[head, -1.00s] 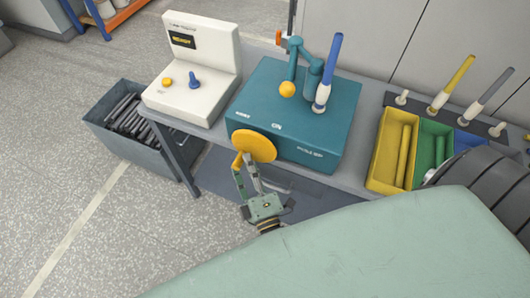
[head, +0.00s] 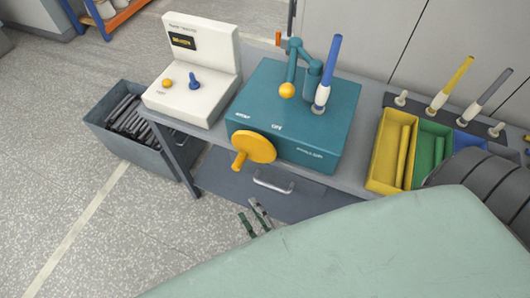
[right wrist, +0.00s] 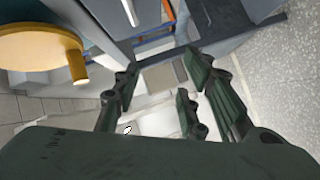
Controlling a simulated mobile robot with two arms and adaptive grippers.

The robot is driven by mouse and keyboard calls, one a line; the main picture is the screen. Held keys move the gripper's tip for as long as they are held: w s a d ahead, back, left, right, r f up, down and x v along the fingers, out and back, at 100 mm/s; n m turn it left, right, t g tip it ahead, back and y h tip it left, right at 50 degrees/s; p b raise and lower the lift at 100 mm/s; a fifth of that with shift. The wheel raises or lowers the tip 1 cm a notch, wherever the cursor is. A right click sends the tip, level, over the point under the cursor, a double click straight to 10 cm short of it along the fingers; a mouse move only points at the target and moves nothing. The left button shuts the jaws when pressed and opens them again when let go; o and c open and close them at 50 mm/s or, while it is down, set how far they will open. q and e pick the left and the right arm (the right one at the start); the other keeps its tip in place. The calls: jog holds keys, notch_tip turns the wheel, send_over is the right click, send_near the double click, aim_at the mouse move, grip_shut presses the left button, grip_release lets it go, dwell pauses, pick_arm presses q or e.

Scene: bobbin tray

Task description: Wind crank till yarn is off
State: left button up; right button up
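The yellow-orange crank disc (head: 254,146) is on the front of the teal winder box (head: 290,105), with its handle (head: 240,160) at lower left. It also shows at the left of the right wrist view (right wrist: 40,45). A blue bobbin (head: 330,70) with a white lower part stands upright on the box. Whether the blue is yarn, I cannot tell. My right gripper (head: 247,206) is open and empty, below the crank and apart from it. Its parted fingers show in the right wrist view (right wrist: 160,75). My left gripper is not in view.
A white console (head: 190,80) with a small display stands left of the box. A yellow tray compartment (head: 375,165) lies to the right, beside green and blue ones. A grey bin (head: 110,145) of dark sticks is at left. A drawer handle (head: 273,183) is below the crank.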

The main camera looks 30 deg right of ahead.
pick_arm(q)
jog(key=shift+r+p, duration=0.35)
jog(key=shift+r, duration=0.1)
pick_arm(e)
jog(key=s+f+m+g+y, duration=0.1)
jog(key=s+f+m+g, duration=0.2)
jog(key=f, duration=0.9)
jog(key=s+g, duration=0.2)
jog(key=s, duration=0.1)
jog(key=shift+d+f, duration=0.25)
jog(key=shift+d, duration=0.1)
